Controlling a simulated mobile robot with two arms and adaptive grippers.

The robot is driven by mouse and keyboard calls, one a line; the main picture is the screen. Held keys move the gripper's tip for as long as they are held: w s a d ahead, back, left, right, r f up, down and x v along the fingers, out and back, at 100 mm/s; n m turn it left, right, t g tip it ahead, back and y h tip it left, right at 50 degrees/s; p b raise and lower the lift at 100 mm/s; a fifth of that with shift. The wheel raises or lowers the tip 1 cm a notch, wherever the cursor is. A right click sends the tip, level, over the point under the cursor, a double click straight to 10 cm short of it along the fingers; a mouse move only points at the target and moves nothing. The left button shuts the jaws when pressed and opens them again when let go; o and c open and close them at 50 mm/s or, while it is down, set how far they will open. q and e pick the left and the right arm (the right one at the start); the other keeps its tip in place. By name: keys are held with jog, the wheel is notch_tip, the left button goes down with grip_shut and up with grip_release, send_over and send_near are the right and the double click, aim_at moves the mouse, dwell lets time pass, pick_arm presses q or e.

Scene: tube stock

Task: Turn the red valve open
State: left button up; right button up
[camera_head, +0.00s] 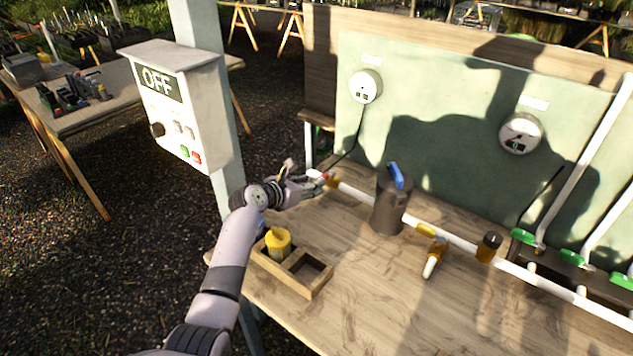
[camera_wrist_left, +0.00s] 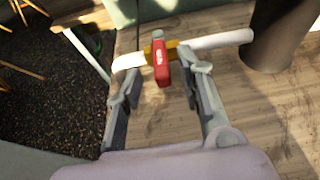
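The red valve handle (camera_head: 325,177) sits on a yellow fitting at the left end of the white pipe (camera_head: 455,240), low over the wooden bench. In the left wrist view, the red handle (camera_wrist_left: 161,62) points toward me, across the pipe (camera_wrist_left: 215,41). My left gripper (camera_head: 312,180) is at the valve. In the wrist view, the left gripper (camera_wrist_left: 163,76) is open, with one finger on each side of the red handle. Gaps show between handle and fingers, and I see no clear contact. My right gripper is not in view.
A dark cylinder with a blue top (camera_head: 390,205) stands right of the valve. A wooden box (camera_head: 312,285) holding a yellow object (camera_head: 278,242) is in front. An OFF control box (camera_head: 180,105) is on a post at left. Green-handled valves (camera_head: 523,236) are at right.

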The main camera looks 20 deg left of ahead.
pick_arm(q)
jog(key=shift+x, duration=1.9)
jog(key=shift+c, duration=0.6)
grip_shut()
